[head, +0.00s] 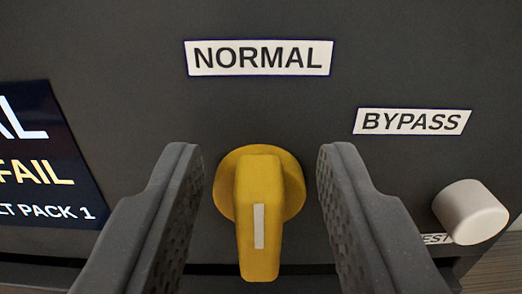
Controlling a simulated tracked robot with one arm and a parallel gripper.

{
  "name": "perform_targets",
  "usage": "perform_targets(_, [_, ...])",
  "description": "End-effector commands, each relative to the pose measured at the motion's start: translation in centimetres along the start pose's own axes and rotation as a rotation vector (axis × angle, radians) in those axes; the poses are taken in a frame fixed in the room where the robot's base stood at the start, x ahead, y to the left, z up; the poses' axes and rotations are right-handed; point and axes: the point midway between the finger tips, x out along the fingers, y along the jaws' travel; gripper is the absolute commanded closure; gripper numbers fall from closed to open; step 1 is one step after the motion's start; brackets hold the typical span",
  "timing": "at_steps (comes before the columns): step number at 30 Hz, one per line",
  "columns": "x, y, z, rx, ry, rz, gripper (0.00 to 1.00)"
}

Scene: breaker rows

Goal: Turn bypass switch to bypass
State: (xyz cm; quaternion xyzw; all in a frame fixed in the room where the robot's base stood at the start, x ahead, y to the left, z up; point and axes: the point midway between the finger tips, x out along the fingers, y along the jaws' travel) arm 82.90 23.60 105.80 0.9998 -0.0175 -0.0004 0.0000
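The yellow bypass switch (259,190) is on the dark panel in the middle of the head view. It has a round base and a raised handle with a white mark, and the handle stands upright in the picture, in line with the NORMAL label (258,57) above it. The BYPASS label (412,121) is up and to the right of the switch. My gripper (261,152) is open, with one dark finger on each side of the handle. A visible gap separates each finger from the switch.
A white round knob (470,212) sticks out at the right, beside a partly hidden label ending in "EST". A dark sign (45,155) with partly cut-off text, including "FAIL", is at the left. The panel's lower edge runs below the switch.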

Motion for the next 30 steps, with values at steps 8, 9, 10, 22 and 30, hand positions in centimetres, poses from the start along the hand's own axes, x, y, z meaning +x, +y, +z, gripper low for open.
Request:
perform_targets(8, [0.19,-0.04,0.01,-0.001,0.0,-0.001,0.64])
perform_targets(9, [0.19,-0.05,0.01,-0.001,0.0,-0.001,0.64])
perform_targets(10, [0.18,-0.05,0.0,-0.001,0.0,-0.001,0.66])
perform_targets(22, [0.17,-0.07,0.34,0.001,-0.006,-0.002,1.0])
perform_targets(30, [0.15,0.06,0.65,0.066,-0.011,-0.002,1.0])
